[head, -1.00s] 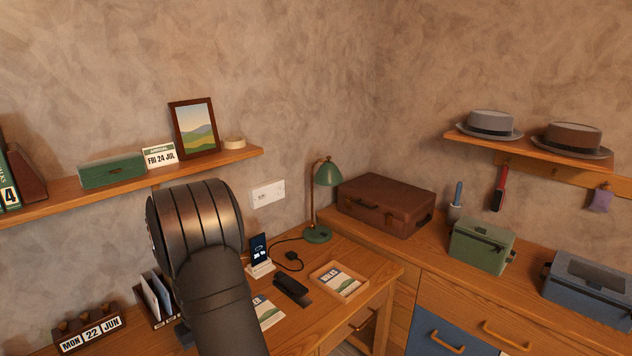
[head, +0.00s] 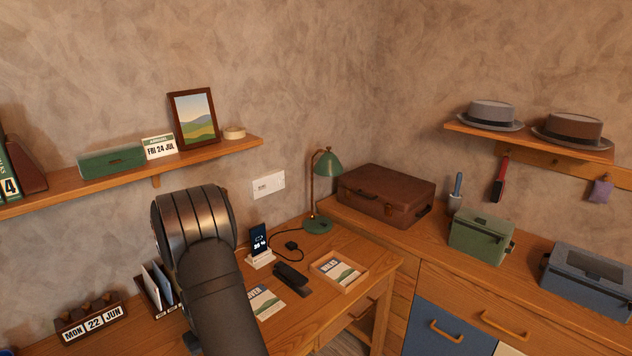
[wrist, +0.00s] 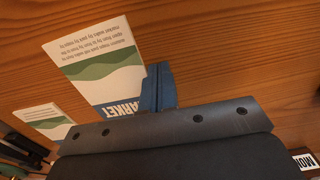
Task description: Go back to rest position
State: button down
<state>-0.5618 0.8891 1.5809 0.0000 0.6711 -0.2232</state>
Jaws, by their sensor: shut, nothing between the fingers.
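My gripper (wrist: 156,88) shows in the wrist view as blue fingers shut together, with nothing between them. It is over the wooden desk (wrist: 220,50), its tips overlapping the edge of a green and white leaflet marked MARKET (wrist: 95,58) in the picture. I cannot tell the gap below the fingers.
On the desk are a leaflet (head: 262,302), a dark object (head: 291,274), a leaflet tray (head: 352,286), a phone on a stand (head: 258,240), a green lamp (head: 326,165), a letter rack (head: 147,293) and a date block (head: 90,325). A shelf (head: 215,151) runs above.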

jog(key=shift+r, duration=0.1)
notch_tip(320, 180, up, 6)
jog(key=shift+a+r, duration=0.1)
jog(key=shift+s, duration=0.2)
notch_tip(320, 180, down, 7)
jog(key=shift+r, duration=0.3)
jog(key=s+a, duration=0.4)
